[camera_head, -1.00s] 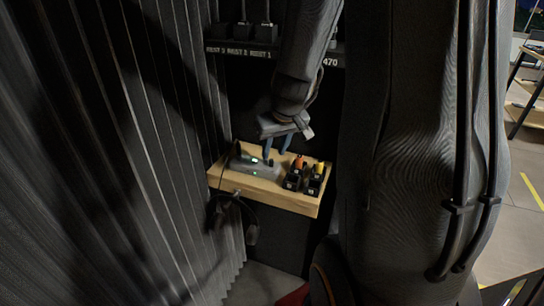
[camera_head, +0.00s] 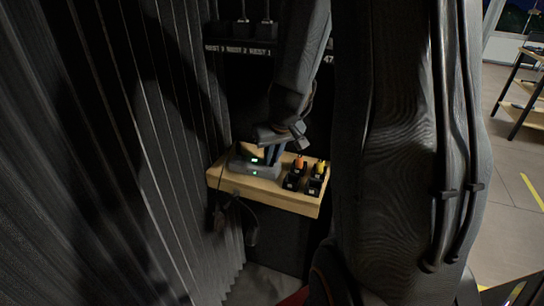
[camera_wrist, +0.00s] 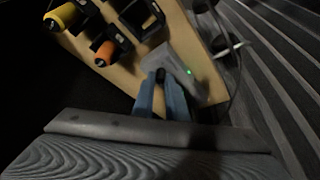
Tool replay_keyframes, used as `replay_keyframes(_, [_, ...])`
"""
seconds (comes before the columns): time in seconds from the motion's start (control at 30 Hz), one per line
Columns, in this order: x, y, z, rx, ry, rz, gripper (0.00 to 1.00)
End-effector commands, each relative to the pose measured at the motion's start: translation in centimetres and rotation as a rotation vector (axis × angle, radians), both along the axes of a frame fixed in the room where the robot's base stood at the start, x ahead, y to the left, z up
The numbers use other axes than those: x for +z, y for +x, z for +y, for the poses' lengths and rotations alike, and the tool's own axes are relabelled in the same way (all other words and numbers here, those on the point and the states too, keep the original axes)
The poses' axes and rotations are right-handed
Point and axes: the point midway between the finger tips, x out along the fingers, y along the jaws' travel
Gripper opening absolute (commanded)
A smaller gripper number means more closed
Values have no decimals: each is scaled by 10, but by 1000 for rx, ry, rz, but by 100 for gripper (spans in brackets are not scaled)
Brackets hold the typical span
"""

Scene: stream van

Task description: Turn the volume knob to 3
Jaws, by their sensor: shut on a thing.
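A grey device box (camera_head: 262,171) with small green lights sits on the left part of a wooden shelf (camera_head: 240,188). It also shows in the wrist view (camera_wrist: 187,69), with one green light. My gripper (camera_head: 271,160) reaches down to the box from above.
Devices with an orange top (camera_head: 298,163) and a yellow top (camera_head: 320,168) stand in black holders right of the box. A corrugated dark wall (camera_head: 150,150) is close on the left. A cable hangs at the shelf's left end.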

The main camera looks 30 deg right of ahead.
Motion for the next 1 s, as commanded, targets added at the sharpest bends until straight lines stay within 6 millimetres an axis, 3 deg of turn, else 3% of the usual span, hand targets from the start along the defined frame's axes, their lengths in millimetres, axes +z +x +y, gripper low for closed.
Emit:
replay_keyframes(0.43, [2,-1,2,-130,1,3,0])
replay_keyframes(0.87, [0,1,1,-146,0,-1,0])
replay_keyframes(0.9, [0,1,1,-146,0,-1,19])
replay_keyframes(1.0, [0,1,1,-146,0,-1,32])
